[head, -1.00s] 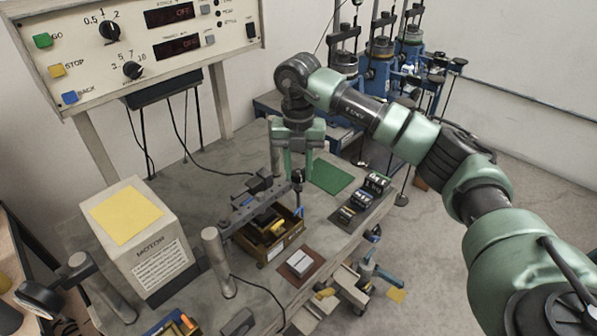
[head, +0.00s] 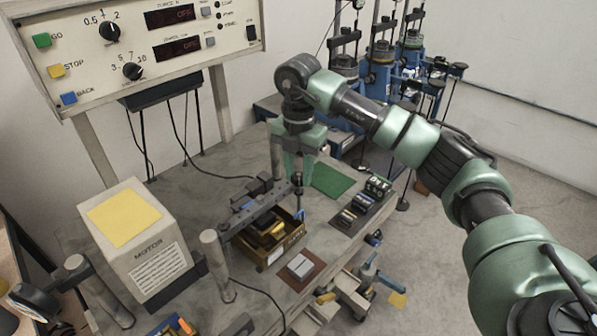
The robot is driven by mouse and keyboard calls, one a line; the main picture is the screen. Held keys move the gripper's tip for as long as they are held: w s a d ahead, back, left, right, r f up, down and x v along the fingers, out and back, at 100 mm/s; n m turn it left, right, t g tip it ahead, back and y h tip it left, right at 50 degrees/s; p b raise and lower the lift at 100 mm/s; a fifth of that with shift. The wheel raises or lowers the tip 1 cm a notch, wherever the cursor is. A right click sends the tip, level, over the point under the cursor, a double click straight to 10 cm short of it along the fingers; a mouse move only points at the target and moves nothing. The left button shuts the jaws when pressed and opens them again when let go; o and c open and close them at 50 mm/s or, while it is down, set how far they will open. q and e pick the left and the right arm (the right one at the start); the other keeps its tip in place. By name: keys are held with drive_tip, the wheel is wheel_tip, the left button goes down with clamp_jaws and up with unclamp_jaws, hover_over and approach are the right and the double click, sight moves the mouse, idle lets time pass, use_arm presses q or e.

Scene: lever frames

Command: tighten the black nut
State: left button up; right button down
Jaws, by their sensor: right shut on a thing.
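The black nut (head: 298,179) is a small dark piece on the upright post at the right end of the dark crossbar (head: 262,206). It is small and partly covered by my fingers. My right gripper (head: 299,173) points down over this post, its pale green fingers on both sides of the nut, shut on it. The crossbar spans a brown open box (head: 292,238) with yellow and dark parts inside. My left gripper is not in view.
A grey motor box (head: 148,250) with a yellow top and a metal post (head: 217,262) stand to the left. A green mat (head: 331,180), a dark tray (head: 352,221) of small blocks and a brown pad (head: 314,273) lie to the right. A control panel (head: 150,40) hangs above.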

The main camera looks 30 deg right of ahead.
drive_tip(key=shift+r, duration=0.1)
drive_tip(key=c, duration=1.1)
unclamp_jaws()
drive_tip(key=shift+o, duration=0.2)
drive_tip(key=shift+r, duration=0.25)
wheel_tip(320, 180, up, 7)
drive_tip(key=shift+r+b, duration=0.1)
drive_tip(key=shift+b, duration=0.9)
